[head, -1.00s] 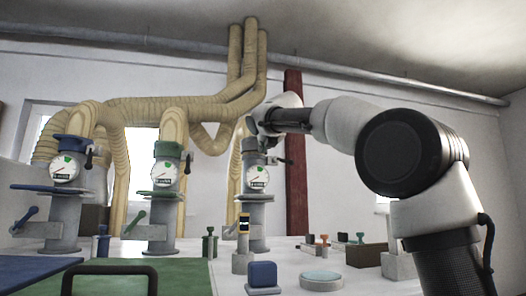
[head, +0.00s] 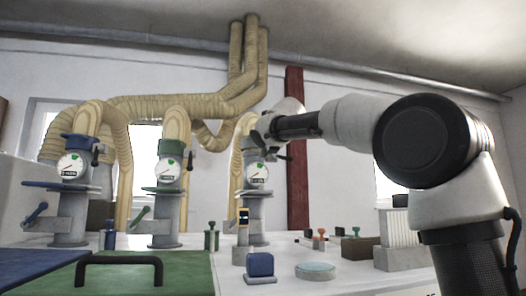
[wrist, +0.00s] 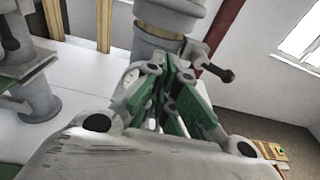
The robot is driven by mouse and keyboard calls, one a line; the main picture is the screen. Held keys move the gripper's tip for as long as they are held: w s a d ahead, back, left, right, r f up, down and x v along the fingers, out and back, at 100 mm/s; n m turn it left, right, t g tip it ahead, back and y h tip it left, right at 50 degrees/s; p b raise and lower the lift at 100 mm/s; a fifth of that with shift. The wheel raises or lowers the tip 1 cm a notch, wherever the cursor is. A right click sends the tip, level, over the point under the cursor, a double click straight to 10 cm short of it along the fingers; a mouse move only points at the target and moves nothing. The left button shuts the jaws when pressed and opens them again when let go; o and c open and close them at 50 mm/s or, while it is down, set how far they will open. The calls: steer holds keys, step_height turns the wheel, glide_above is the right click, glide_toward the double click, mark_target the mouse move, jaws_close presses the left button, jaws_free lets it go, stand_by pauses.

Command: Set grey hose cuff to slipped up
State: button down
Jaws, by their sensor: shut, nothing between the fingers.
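The grey hose cuff (head: 250,154) is at the top of the right-hand grey column, where a tan ribbed hose comes down. In the head view my gripper partly hides it. In the wrist view a grey cylinder that looks like the cuff (wrist: 172,14) has a thin tan band below it. My gripper (wrist: 172,78) is shut and empty, its green-padded fingers close in front of the column just below that band. In the head view my gripper (head: 264,128) is beside the cuff's upper right; I cannot tell whether it touches.
A dark lever (wrist: 216,68) sticks out right of the column. A round gauge (head: 257,174) is below the cuff. Columns with a green cuff (head: 168,163) and a blue cuff (head: 78,142) stand to the left. A dark red post (head: 296,190) stands behind on the right.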

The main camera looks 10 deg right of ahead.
steer(key=s, duration=0.5)
steer(key=shift+s+r, duration=0.4)
